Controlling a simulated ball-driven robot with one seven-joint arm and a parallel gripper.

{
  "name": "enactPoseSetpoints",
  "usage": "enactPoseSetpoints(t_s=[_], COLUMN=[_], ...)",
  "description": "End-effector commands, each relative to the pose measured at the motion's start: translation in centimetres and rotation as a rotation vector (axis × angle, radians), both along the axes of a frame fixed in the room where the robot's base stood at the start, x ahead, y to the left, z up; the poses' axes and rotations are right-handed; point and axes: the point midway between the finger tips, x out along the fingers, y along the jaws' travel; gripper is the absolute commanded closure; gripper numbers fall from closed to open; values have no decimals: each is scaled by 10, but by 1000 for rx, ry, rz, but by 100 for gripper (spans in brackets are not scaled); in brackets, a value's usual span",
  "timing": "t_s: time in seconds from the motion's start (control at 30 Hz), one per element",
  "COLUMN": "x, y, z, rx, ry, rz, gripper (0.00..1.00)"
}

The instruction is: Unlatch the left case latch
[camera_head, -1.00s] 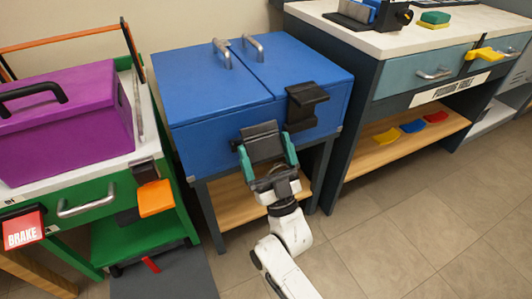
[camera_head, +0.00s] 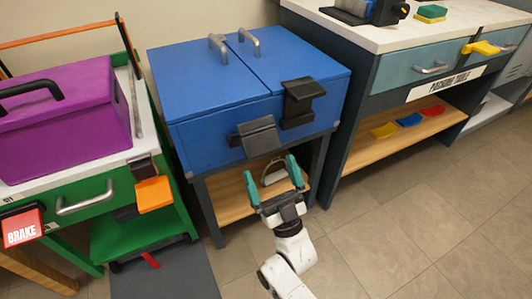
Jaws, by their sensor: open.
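The blue case (camera_head: 225,100) stands on a dark frame, with its two lid panels down. The black left latch (camera_head: 257,137) is on its front face, with a broad plate that slopes outward. I cannot tell whether it is still caught. The black right latch (camera_head: 300,98) sits higher on the front, near the right corner, with a flap that sticks out. My gripper (camera_head: 272,172) is below and in front of the left latch, apart from it. Its two teal fingers are spread wide. A pale curved piece shows between them; I cannot tell what it belongs to.
A green bench (camera_head: 95,187) with a purple toolbox (camera_head: 65,125) and an orange flap (camera_head: 154,194) stands at left. A pale-topped workbench (camera_head: 400,42) stands at right. A wooden shelf (camera_head: 228,203) lies under the case. Floor (camera_head: 400,235) is clear at front right.

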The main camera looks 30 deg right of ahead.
Motion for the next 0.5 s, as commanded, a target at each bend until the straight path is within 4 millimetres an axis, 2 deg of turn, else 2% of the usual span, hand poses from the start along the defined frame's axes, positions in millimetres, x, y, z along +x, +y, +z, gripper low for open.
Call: enactPoseSetpoints(t_s=[0.2,0.5], x=[-22,-31], y=[1,1], z=[-26,-35], rx=[-1,-1], ry=[2,-1], rz=[1,1], gripper=[0,0])
